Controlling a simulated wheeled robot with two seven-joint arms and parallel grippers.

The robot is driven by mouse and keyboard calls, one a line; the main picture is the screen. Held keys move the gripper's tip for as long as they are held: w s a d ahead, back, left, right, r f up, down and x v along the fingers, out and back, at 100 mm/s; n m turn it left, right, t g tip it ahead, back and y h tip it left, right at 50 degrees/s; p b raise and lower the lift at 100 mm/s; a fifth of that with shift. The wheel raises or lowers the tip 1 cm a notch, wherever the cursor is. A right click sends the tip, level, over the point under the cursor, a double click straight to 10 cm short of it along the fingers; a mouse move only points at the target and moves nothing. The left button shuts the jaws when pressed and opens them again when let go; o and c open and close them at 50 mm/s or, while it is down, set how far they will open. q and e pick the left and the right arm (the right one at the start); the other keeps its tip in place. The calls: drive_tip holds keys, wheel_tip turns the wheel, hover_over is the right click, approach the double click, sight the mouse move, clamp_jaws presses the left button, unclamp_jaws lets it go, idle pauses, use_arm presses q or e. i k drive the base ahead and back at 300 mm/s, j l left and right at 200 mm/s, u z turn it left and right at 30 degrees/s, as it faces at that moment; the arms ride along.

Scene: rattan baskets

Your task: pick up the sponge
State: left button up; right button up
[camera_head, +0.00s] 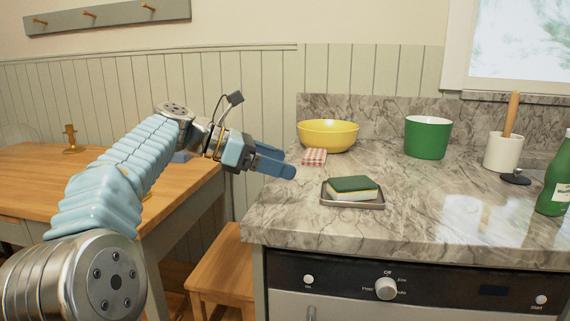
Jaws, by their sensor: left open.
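The sponge (353,189) has a dark green top over a yellow and white body. It sits in a small grey tray (378,205) on the marble counter, near its front. My left gripper (282,164) reaches in from the left, over the counter's left edge. It is open and empty, to the left of the sponge and a little higher in the picture, apart from it. My right gripper is not in view.
A green pot (427,137), a white crock (503,152) and a green bottle (556,183) stand to the right. A wooden table (40,170) is at left. The counter around the tray is clear.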

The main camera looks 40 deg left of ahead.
sight(355, 188)
drive_tip(key=k, duration=1)
